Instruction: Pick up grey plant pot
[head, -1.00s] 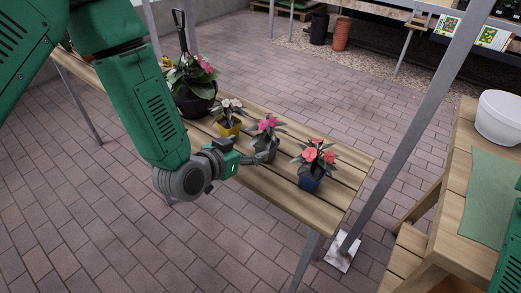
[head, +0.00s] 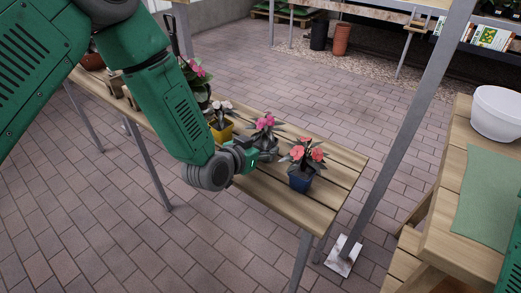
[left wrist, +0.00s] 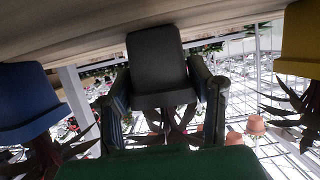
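The grey plant pot (left wrist: 156,62) shows upside down in the left wrist view, with its plant hanging below it in the picture. It stands on the wooden table (head: 338,165). My left gripper (left wrist: 160,82) is open, with one finger on each side of the pot near its rim. A narrow gap seems to show at the left finger; contact at the right finger is unclear. In the head view the left gripper (head: 271,154) hides most of the pot, and the pink-flowered plant (head: 265,123) rises above it. My right gripper is out of view.
A blue pot (head: 300,181) with coral flowers stands close to the right of the gripper. A yellow pot (head: 221,131) stands on the left. A metal post (head: 400,145) rises past the table's right end. A white pot (head: 497,115) stands on the right-hand bench.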

